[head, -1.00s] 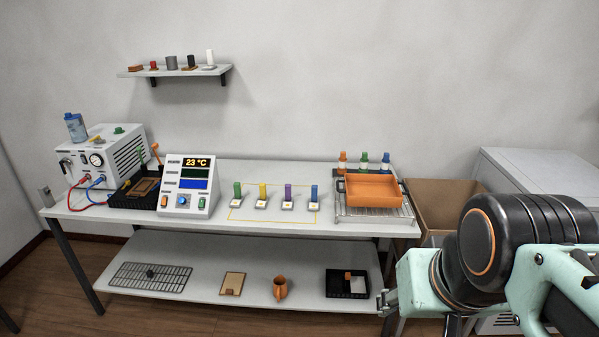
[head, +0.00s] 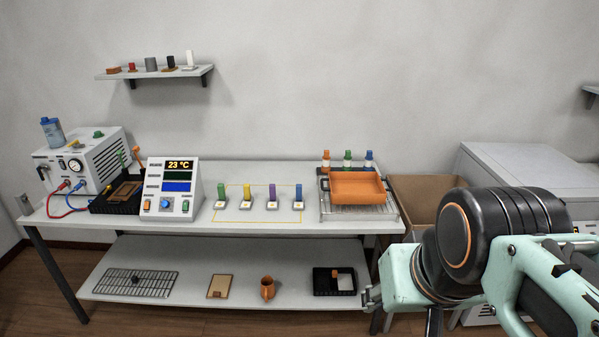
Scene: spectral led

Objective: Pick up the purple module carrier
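The purple module carrier (head: 272,192) stands upright on a small white base on the white table top (head: 255,171). It is in a row of similar carriers, between the yellow carrier (head: 247,193) on its left and the blue carrier (head: 298,194) on its right. The green carrier (head: 222,193) stands at the left end of the row. A thin yellow outline on the table runs around the row. My gripper (head: 371,294) shows only in small part at the lower right, in front of the table and well apart from the carriers. Its fingers cannot be made out clearly.
An instrument reading 23 °C (head: 172,190) stands left of the row. An orange tray (head: 357,186) on a wire rack stands right of it, with small bottles (head: 347,160) behind. A lower shelf (head: 195,283) holds a mug and other items. A cardboard box (head: 425,196) is beside the table.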

